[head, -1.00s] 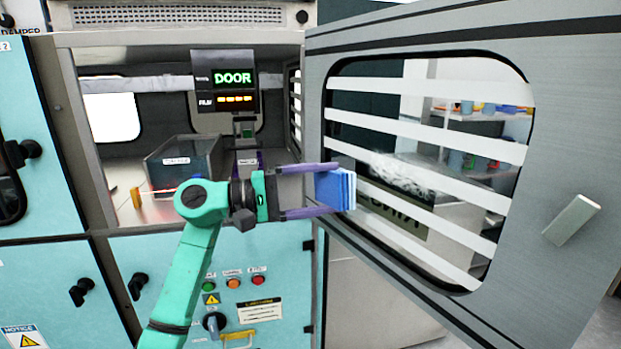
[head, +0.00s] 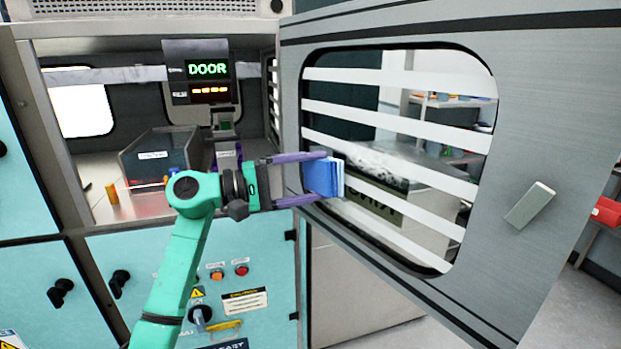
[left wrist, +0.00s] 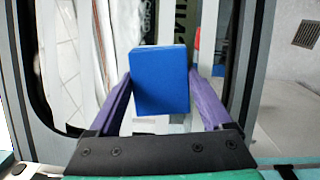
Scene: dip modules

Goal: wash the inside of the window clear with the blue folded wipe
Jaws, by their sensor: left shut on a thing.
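The blue folded wipe (head: 324,178) is held between the purple fingers of my left gripper (head: 322,178). In the left wrist view the wipe (left wrist: 160,80) sits squarely between the fingers of the gripper (left wrist: 160,85). The window (head: 400,120) is set in the open grey door, with white horizontal stripes across it. A whitish smeared patch (head: 385,162) shows on the glass, just right of the wipe. The wipe is in front of the window's left part; I cannot tell whether it touches the glass. My right gripper is not in view.
The open door (head: 530,110) swings out to the right and carries a pale handle (head: 530,205). Left of it is the open chamber with a dark bin (head: 155,160), an orange item (head: 112,193) and a lit DOOR display (head: 208,69). Knobs and buttons sit below.

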